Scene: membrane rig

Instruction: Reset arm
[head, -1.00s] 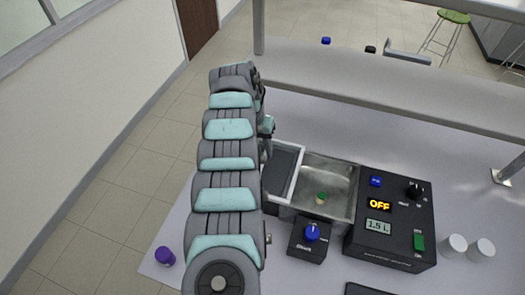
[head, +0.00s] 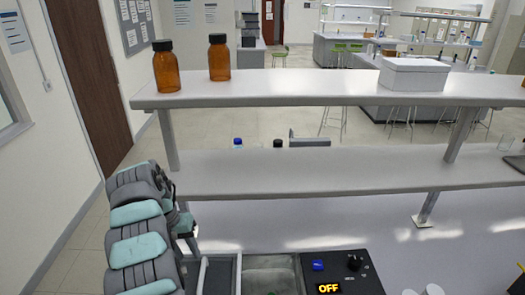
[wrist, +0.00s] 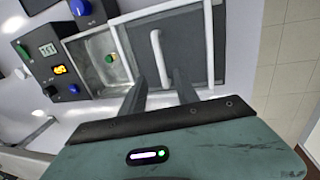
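My gripper (head: 188,236) hangs at the lower left of the head view, beside the bath unit. Beyond the fingertips is a dark sliding lid (wrist: 193,47) with a white handle (wrist: 160,57). Next to it is a metal basin (wrist: 94,50) holding a small green-capped vial (wrist: 109,58). The handle also shows in the head view (head: 202,276). I cannot tell whether the fingers touch the lid.
The black control box (head: 348,272) reads OFF and carries blue and black knobs. A white two-level shelf (head: 330,88) spans the bench above and behind it. Two amber bottles (head: 219,60) and a white box (head: 413,74) stand on top. Floor is clear left of my arm.

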